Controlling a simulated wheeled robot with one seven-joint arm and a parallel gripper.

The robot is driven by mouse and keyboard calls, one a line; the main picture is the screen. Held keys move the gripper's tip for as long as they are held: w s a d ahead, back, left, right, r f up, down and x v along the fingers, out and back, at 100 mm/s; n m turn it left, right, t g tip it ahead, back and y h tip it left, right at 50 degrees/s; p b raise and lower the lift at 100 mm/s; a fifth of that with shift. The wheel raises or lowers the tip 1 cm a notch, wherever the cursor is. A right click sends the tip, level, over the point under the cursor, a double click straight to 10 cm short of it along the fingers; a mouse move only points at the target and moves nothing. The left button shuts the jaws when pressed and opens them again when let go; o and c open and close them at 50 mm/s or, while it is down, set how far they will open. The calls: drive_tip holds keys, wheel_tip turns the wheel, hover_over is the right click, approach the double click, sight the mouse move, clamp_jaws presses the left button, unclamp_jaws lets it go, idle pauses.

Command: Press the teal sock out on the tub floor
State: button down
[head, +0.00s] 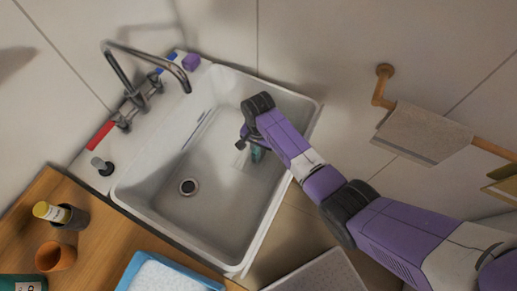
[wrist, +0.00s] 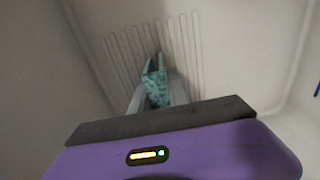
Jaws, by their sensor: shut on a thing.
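The white tub (head: 160,199) has a drain hole on its floor toward the left in the head view. My gripper (head: 254,150) reaches down into the tub on its right side. The teal sock (head: 257,155) is at the fingertips, mostly hidden by my gripper in the head view. In the wrist view, the sock (wrist: 155,85) is bunched between the two fingers of my gripper (wrist: 154,72), which is shut on it. I cannot tell whether the sock touches the floor.
A chrome faucet (head: 150,58) arches over the tub's upper left. A wooden counter (head: 100,233) with a dark cup (head: 75,219) and an orange cup (head: 56,256) stands at lower left. A blue-rimmed tray (head: 131,271) sits below. A towel (head: 422,135) hangs on a rail at right.

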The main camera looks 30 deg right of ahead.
drive_tip(key=shift+s+f, duration=0.1)
wheel_tip(320, 180, up, 3)
drive_tip(key=p, duration=0.2)
drive_tip(key=shift+p, duration=0.35)
drive_tip(key=shift+r+p, duration=0.6)
drive_tip(key=shift+r, duration=0.7)
wheel_tip(320, 180, up, 10)
drive_tip(key=shift+f, duration=0.15)
